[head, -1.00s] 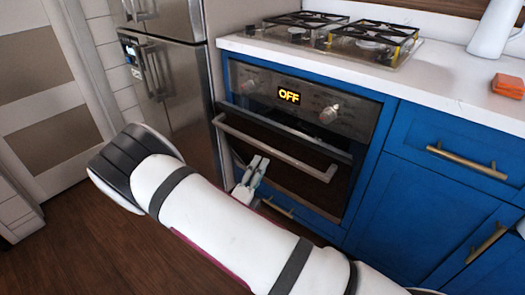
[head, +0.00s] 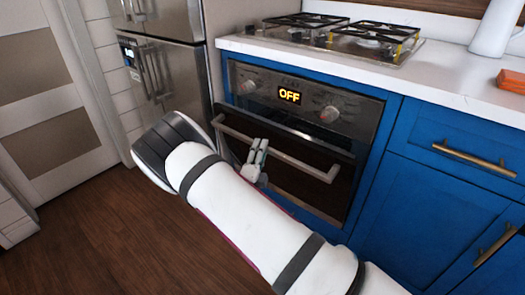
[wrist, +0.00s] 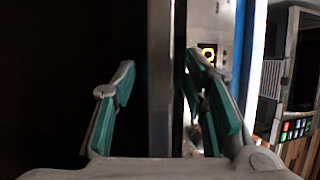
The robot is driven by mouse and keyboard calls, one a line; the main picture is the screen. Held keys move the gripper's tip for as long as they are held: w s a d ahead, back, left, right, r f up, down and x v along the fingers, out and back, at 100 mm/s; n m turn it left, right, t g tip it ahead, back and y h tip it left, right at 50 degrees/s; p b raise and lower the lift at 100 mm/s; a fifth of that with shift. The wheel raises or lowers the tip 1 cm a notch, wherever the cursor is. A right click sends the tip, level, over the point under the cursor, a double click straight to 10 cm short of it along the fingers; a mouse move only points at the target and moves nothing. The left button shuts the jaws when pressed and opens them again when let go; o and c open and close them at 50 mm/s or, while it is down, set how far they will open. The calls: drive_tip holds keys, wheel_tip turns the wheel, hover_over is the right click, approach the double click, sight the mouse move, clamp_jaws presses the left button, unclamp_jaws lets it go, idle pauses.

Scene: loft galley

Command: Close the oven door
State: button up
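The oven door (head: 305,190), dark glass with a metal bar handle (head: 305,168), appears slightly ajar, tilted out at the top beneath the control panel (head: 300,100), whose display reads OFF. My gripper (head: 257,147) is in front of the door, overlapping the handle's left half. In the wrist view, my gripper (wrist: 165,85) has its two green-padded fingers apart. A vertical grey metal strip (wrist: 160,80) shows between them; I cannot tell whether it is the handle or the door's edge, or whether anything touches. Part of the display also shows there. My arm hides the door's lower left.
A steel fridge (head: 170,80) stands left of the oven. Blue cabinets (head: 440,190) with brass handles are at the right. Above are a gas hob (head: 340,40) and white counter (head: 440,80) with an orange block (head: 511,81). The wooden floor (head: 110,230) at left is clear.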

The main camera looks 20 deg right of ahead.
sight(280, 129)
drive_tip(key=shift+x, duration=1.05)
clamp_jaws()
drive_tip(key=shift+w+d+r, duration=0.1)
drive_tip(key=shift+d+r, duration=0.1)
drive_tip(key=shift+m+g+y, duration=0.3)
drive_tip(key=shift+g+y, duration=0.1)
drive_tip(key=shift+g, duration=0.2)
drive_tip(key=w+d+p, duration=0.1)
drive_tip(key=d, duration=0.1)
drive_tip(key=w+d+r+p, duration=0.1)
drive_tip(key=w+d, duration=0.1)
drive_tip(key=d, duration=0.1)
drive_tip(key=w+d+r+p, duration=0.1)
drive_tip(key=w+d, duration=0.1)
drive_tip(key=shift+w+d+r+p, duration=0.15)
drive_tip(key=shift+r+p, duration=0.05)
drive_tip(key=shift+p, duration=0.1)
unclamp_jaws()
drive_tip(key=shift+d, duration=0.1)
